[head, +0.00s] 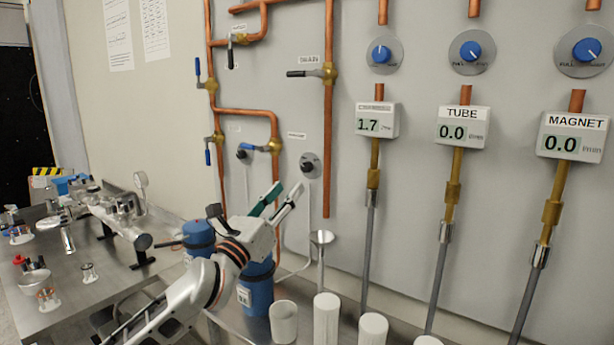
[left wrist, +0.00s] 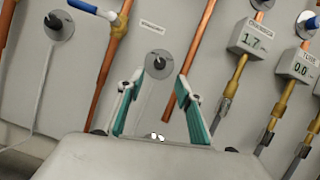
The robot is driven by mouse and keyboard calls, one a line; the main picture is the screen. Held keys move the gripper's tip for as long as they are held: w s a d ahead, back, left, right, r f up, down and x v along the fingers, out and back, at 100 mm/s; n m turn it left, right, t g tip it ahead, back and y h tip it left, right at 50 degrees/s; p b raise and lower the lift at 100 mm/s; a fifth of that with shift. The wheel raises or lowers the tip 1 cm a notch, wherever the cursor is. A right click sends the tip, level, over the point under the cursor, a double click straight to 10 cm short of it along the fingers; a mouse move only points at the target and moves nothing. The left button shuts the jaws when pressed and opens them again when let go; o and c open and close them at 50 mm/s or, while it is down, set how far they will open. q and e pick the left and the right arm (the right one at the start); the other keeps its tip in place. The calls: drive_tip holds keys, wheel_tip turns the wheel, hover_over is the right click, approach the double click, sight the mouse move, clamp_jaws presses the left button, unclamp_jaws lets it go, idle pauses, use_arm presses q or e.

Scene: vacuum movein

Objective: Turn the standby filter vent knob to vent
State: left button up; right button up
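A small dark knob on a round grey plate (head: 310,165) is on the wall panel, below a small label too blurred to read. It also shows in the left wrist view (left wrist: 158,63), centred between the fingertips and beyond them. A similar knob (head: 243,153) sits further left, also in the left wrist view (left wrist: 57,24). I cannot read which one is the standby filter vent. My left gripper (head: 277,197) is open and empty, its green-padded fingers pointing at the wall below the right-hand knob, apart from it. My right gripper is not in view.
Copper pipes (head: 328,150) with blue- and black-handled valves run beside the knobs. Flow meters, including the TUBE one (head: 462,129), hang to the right. Blue canisters (head: 256,288) and white cylinders (head: 327,320) stand below. A metal bench (head: 75,305) with equipment is at left.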

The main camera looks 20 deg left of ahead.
sight(305, 169)
use_arm(q)
drive_tip(key=x, duration=0.8)
drive_tip(key=shift+s+r, duration=0.1)
drive_tip(key=shift+c, duration=0.4)
clamp_jaws()
